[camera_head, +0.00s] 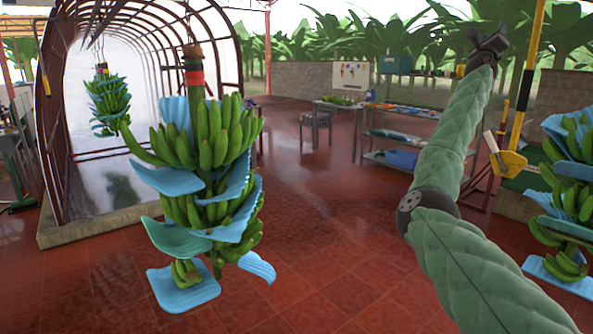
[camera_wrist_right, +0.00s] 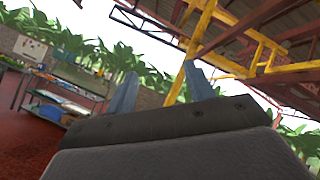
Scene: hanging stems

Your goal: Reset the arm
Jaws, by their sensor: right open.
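My right arm, in a green padded sleeve, rises on the right side of the head view. Its gripper (camera_head: 490,43) is at the top, pointing up and away from the banana bunches. In the right wrist view, the gripper (camera_wrist_right: 160,72) has its two blue-grey fingers apart with nothing between them. My left arm and gripper are not in view.
A green banana bunch (camera_head: 207,135) with blue sheets hangs at centre left. Another bunch (camera_head: 572,190) hangs at the right edge, and a smaller one (camera_head: 108,103) near the arched tunnel (camera_head: 150,50). A yellow post (camera_head: 527,75) stands close to my right arm. Shelves (camera_head: 400,135) stand behind. Red tiled floor is open between.

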